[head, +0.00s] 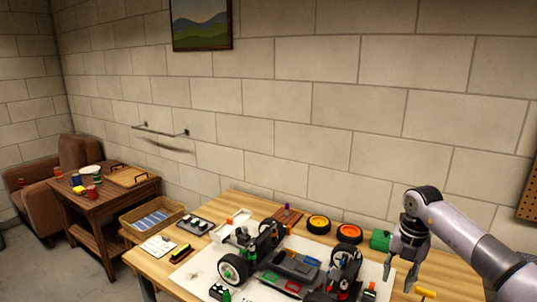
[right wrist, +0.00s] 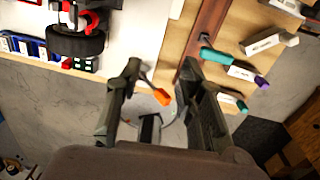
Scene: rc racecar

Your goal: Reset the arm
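My right gripper (head: 400,280) hangs fingers-down above the right end of the wooden table (head: 160,275), to the right of the RC car chassis (head: 290,268). In the right wrist view the gripper (right wrist: 161,72) has its two fingers apart with nothing held between them. An orange-tipped tool (right wrist: 162,97) shows behind and between the fingers, lower down near the table edge. The chassis has black wheels, and one wheel (right wrist: 76,38) shows at the upper left of the wrist view. My left gripper is in neither view.
Two orange-and-yellow wheels (head: 319,224) and a green part (head: 380,240) lie along the table's back by the wall. A wicker basket (head: 135,215) stands at the left end. Several screwdrivers, including a teal-handled one (right wrist: 216,56), lie near the gripper in the wrist view.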

